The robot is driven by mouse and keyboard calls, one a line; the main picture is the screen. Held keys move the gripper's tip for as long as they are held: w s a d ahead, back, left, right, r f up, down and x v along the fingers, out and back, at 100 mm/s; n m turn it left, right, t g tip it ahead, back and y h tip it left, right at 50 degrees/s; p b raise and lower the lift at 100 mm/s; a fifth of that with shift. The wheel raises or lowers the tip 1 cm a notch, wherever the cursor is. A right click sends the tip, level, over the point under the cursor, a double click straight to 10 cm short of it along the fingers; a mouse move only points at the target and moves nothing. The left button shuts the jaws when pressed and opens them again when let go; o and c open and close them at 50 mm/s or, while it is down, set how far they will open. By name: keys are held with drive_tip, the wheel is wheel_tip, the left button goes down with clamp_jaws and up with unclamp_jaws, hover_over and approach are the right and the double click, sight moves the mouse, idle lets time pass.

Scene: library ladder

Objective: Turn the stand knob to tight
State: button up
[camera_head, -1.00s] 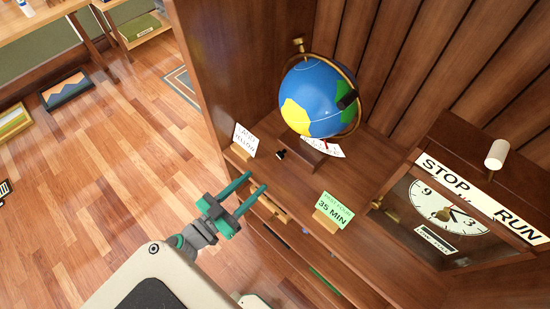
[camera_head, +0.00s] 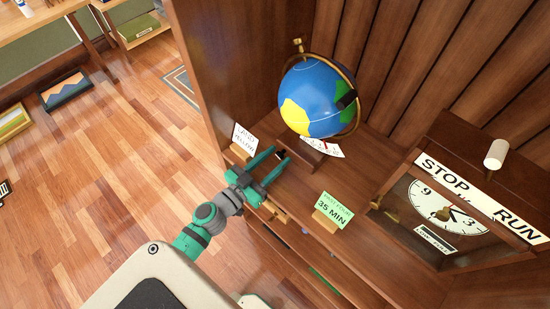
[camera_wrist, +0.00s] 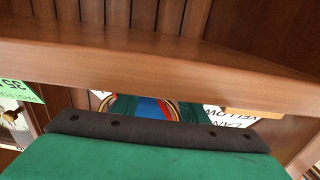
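The stand knob is a small black piece at the front of the wooden globe stand. In the head view it is now largely lost between and behind my fingertips. My gripper (camera_head: 281,154) reaches over the shelf edge towards the globe stand, its two green fingers apart. I cannot tell whether either finger touches the knob. The globe (camera_head: 318,98) sits in a brass ring above the stand. A white card with a red mark (camera_head: 330,149) is beside the stand base. In the wrist view the globe (camera_wrist: 145,105) shows partly beyond the gripper; the knob is hidden.
A white LAND YELLOW card (camera_head: 244,138) stands close left of my gripper. A green 35 MIN card (camera_head: 334,209) stands to the right. A clock cabinet with a STOP/RUN strip (camera_head: 480,196) is farther right. The wooden shelf edge crosses the wrist view (camera_wrist: 150,65).

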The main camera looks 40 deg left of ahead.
drive_tip(key=shift+w, duration=0.1)
clamp_jaws()
drive_tip(key=m, duration=0.2)
drive_tip(key=shift+d+m, duration=0.15)
drive_tip(key=shift+m, duration=1.05)
unclamp_jaws()
